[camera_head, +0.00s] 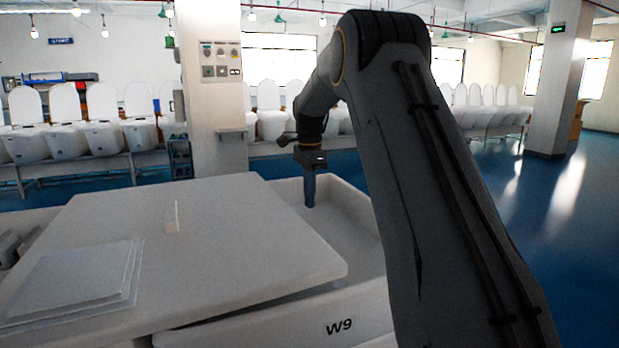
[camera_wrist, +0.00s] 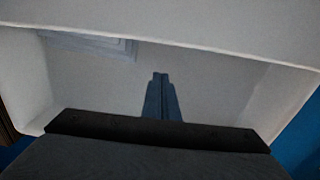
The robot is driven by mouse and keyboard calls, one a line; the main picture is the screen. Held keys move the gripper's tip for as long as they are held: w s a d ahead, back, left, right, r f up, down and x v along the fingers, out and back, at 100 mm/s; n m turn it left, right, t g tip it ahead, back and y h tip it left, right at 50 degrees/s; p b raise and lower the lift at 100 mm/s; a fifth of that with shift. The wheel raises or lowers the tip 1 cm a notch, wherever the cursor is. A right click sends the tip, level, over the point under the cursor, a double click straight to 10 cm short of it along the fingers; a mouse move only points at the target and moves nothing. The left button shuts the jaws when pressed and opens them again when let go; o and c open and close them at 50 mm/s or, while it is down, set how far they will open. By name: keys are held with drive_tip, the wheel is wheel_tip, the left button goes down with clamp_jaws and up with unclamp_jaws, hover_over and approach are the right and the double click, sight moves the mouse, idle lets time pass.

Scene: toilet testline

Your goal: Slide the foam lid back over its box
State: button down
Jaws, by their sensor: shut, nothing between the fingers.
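The white foam box (camera_head: 335,325), marked W9, stands in front of me with its right part open. Its foam lid (camera_head: 240,265) lies shifted and turned to the left, leaving that end uncovered. A small upright white tab (camera_head: 172,217) stands on the lid. My gripper (camera_head: 309,205) points down into the open part, fingers shut and empty, right of the lid's edge. In the wrist view the shut fingers (camera_wrist: 161,80) show against the box's pale inside (camera_wrist: 90,85). The lid's edge (camera_wrist: 170,25) crosses the top there; I cannot tell whether the fingers touch it.
A flat stack of white sheets (camera_head: 75,280) lies at the left front. Another open container with grey items (camera_head: 15,245) is at the far left. A pillar (camera_head: 212,90) and rows of white toilets (camera_head: 100,125) stand behind. Blue floor (camera_head: 560,230) is clear at right.

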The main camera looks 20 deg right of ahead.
drive_tip(key=shift+s+a+f+p, duration=0.1)
drive_tip(key=shift+a+f+p, duration=0.25)
drive_tip(key=shift+a, duration=0.3)
drive_tip(key=shift+w+a+f+p, duration=0.1)
drive_tip(key=shift+a+f+p, duration=0.15)
drive_tip(key=shift+a+p, duration=0.35)
drive_tip(key=shift+s+a+f+p, duration=0.1)
drive_tip(key=shift+a+f+p, duration=0.2)
drive_tip(key=shift+a, duration=0.45)
